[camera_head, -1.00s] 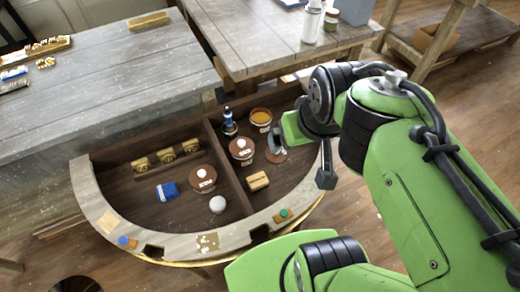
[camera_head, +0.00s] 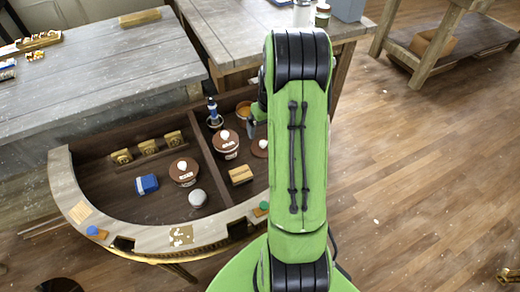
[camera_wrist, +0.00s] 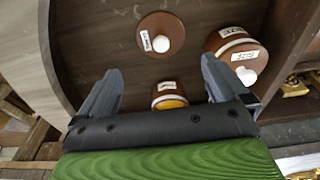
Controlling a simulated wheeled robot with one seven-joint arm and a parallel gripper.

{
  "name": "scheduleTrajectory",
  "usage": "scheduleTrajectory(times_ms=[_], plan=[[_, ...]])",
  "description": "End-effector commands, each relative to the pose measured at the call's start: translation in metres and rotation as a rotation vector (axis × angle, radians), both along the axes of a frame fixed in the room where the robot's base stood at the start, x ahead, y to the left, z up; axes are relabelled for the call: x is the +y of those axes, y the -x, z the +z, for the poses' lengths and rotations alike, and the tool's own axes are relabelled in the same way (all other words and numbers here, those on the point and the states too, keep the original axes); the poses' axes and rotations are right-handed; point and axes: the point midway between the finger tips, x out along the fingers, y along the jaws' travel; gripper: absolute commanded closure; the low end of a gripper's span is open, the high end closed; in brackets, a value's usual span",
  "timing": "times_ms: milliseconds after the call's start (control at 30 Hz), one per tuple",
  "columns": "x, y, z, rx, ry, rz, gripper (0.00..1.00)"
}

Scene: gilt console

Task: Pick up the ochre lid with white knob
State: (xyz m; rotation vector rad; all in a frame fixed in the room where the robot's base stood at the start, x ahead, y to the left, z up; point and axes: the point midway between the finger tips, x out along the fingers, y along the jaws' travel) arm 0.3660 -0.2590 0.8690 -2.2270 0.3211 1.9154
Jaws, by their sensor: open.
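A loose, round reddish-brown lid with a white knob and a small white label (camera_wrist: 160,35) lies flat on the wooden floor of the curved console. It also shows in the head view (camera_head: 260,149), partly behind my arm. I cannot read its label. My gripper (camera_wrist: 162,72) is open and empty; the lid lies beyond its fingertips, roughly in line with the gap. An open jar with orange-yellow contents (camera_wrist: 169,101) shows between the fingers, partly hidden by the gripper body; the head view shows it too (camera_head: 243,107).
Two brown-lidded jars with white knobs (camera_head: 183,171) (camera_head: 226,141) stand nearby; one is close to the right finger. A wooden block (camera_head: 240,175), blue item (camera_head: 147,184), white ball (camera_head: 197,198) and dark blue bottle (camera_head: 214,113) are also there. The curved rim (camera_head: 75,195) encloses them.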

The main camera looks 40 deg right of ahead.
Motion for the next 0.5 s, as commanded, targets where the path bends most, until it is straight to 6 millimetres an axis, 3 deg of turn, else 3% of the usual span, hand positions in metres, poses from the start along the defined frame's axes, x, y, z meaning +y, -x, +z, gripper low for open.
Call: scheduleTrajectory(times_ms=[33,100,367,500], plan=[[0.000,-0.001,-0.017,0.002,-0.003,0.000,0.00],[-0.001,-0.004,-0.033,0.003,-0.002,0.000,0.00],[-0.002,-0.009,-0.061,0.001,0.000,0.000,0.00],[-0.001,-0.014,-0.087,0.003,-0.002,0.000,0.00]])
